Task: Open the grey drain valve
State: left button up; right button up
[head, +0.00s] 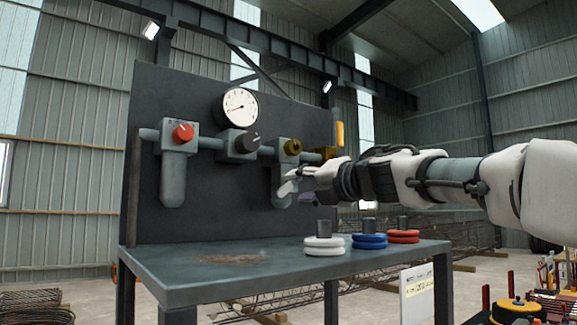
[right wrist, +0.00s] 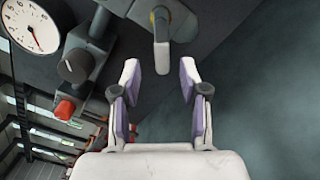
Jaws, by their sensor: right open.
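A grey pipe assembly (head: 210,141) runs across a dark panel, carrying a red knob, a dark knob and an olive knob. The olive knob (head: 292,146) tops a grey body with a bowl (head: 278,188) below it, partly hidden by my right gripper (head: 287,186). A grey body with a yellowish part and a pale stem (right wrist: 162,57) lies beyond the fingertips, untouched. My left gripper is not in view.
A round gauge (head: 240,107) sits above the dark knob (head: 247,141); the red knob (head: 183,134) is at left. A yellow lever (head: 340,133) stands to the right.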

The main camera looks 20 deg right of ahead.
aim_at(286, 189)
jog(key=x, duration=0.4)
jog(key=shift+w+d+f+p, duration=0.1)
jog(key=shift+w+f+p, duration=0.1)
jog(key=shift+f+p, duration=0.15)
jog(key=shift+w+a, duration=0.25)
jog(key=shift+w, duration=0.05)
jog(key=shift+s+r, duration=0.15)
jog(key=shift+s, duration=0.25)
jog(key=shift+w, duration=0.1)
grip_shut()
